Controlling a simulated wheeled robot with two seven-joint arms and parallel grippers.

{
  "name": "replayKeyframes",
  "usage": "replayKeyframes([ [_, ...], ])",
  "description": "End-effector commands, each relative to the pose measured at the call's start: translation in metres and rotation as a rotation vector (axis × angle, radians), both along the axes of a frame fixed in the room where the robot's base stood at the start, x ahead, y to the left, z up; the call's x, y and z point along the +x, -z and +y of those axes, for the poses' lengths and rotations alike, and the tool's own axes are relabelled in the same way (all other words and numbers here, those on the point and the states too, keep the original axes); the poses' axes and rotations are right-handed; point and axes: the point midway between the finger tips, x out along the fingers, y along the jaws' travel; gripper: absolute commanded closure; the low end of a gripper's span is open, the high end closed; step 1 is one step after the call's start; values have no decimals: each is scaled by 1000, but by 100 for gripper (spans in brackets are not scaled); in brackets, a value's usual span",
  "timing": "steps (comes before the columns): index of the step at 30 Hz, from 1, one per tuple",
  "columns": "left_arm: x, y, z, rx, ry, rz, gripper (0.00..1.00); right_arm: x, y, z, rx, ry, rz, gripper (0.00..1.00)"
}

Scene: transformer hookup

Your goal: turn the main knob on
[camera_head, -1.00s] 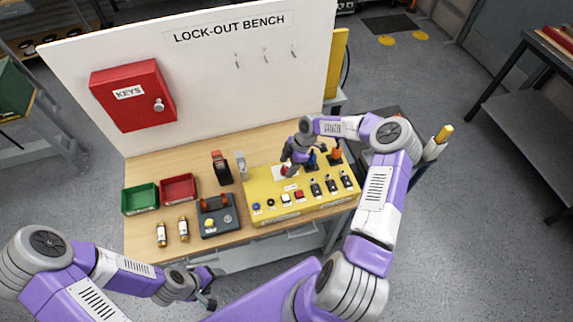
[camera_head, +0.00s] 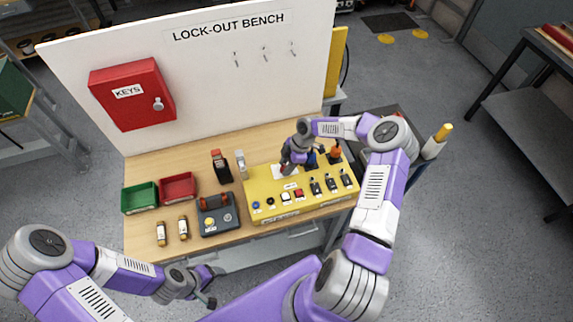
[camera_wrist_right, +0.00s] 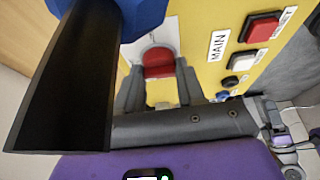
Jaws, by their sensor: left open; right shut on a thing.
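The main knob (camera_wrist_right: 158,62) is red and sits on a white plate on the yellow panel (camera_head: 262,180), beside a "MAIN" label (camera_wrist_right: 218,47). In the right wrist view the fingers of my right gripper (camera_wrist_right: 158,85) are on both sides of the knob, shut on it. In the head view my right gripper (camera_head: 286,170) is over the back of the panel and hides the knob. I cannot tell the knob's exact angle. My left gripper (camera_head: 211,288) is open and empty, in front of the bench and away from the panel.
A blue part with a black handle (camera_wrist_right: 75,70) stands close to my right gripper. Buttons and several black switches (camera_head: 330,184) line the panel. Left of it are a grey box (camera_head: 218,222), green bin (camera_head: 140,197), red bin (camera_head: 178,187) and red key cabinet (camera_head: 132,95).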

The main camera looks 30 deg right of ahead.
Motion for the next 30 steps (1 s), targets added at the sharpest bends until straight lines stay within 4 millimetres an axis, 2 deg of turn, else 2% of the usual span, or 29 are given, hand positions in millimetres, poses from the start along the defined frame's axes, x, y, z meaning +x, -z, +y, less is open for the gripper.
replayKeyframes([
  [8, 0, 12, 0, 0, 0, 0, 33, 0, 1, -1, -4, 124, -2, 92],
  [14, 0, 28, 0, 0, 0, 0, 33, -2, 2, 0, -4, 291, -2, 92],
  [23, 0, 59, 0, 0, 0, 0, 33, -2, 3, 2, -4, 578, -5, 92],
  [30, 0, 92, 0, 0, 0, 0, 33, -2, 4, 4, -2, 804, -9, 92],
])
